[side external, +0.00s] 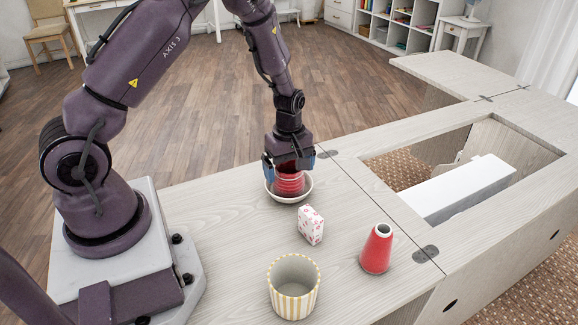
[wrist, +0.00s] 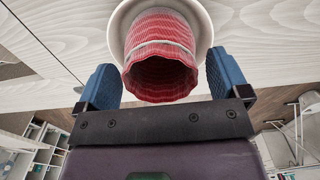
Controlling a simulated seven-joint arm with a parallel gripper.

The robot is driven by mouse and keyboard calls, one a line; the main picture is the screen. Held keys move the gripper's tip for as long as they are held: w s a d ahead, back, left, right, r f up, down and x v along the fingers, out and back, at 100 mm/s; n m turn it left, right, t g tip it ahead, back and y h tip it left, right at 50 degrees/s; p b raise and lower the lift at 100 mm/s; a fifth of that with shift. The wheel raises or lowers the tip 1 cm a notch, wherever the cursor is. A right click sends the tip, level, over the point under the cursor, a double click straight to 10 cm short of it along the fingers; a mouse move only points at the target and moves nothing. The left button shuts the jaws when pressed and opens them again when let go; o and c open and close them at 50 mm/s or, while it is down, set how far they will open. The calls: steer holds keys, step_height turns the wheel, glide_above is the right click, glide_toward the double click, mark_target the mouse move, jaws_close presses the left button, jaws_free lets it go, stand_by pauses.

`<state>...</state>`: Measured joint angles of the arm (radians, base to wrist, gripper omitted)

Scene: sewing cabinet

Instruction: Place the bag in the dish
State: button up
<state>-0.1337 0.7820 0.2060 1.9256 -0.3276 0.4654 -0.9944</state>
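A red ribbed, open-topped object with a pale band, which looks like the bag (side external: 289,183), stands in a small white dish (side external: 290,200). In the wrist view the bag (wrist: 160,60) shows its open mouth toward the camera, with the dish rim (wrist: 121,22) around its base. My gripper (side external: 286,168) is over the dish, pointing down. Its blue fingers (wrist: 162,80) are on either side of the bag, with a visible gap on both sides. The gripper looks open. The bag's contact with the dish bottom is hidden.
A white box-like packet with a red pattern (side external: 311,226) stands just in front of the dish. A red cone spool (side external: 377,250) and a striped cup (side external: 294,288) stand nearer. The cabinet opening with a white block (side external: 458,188) is at right. The tabletop left of the dish is clear.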

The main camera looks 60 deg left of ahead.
step_height(320, 180, up, 12)
steer(key=s+d+r+m+t, duration=0.1)
steer(key=s+d+r+m, duration=0.25)
steer(key=r, duration=0.25)
steer(key=s+d+r+m+t, duration=0.2)
steer(key=s+d+r+m, duration=0.15)
steer(key=r+m, duration=0.2)
steer(key=s+d+r+m+t, duration=0.1)
steer(key=s+d+r+m, duration=0.1)
steer(key=s+r+m, duration=0.1)
steer(key=s+d+r+m+t, duration=0.1)
steer(key=s+d+r+m, duration=0.1)
steer(key=s+m, duration=0.4)
steer(key=shift+s+d+r+t, duration=0.25)
steer(key=shift+s+r+t, duration=0.05)
steer(key=shift+s+r, duration=0.15)
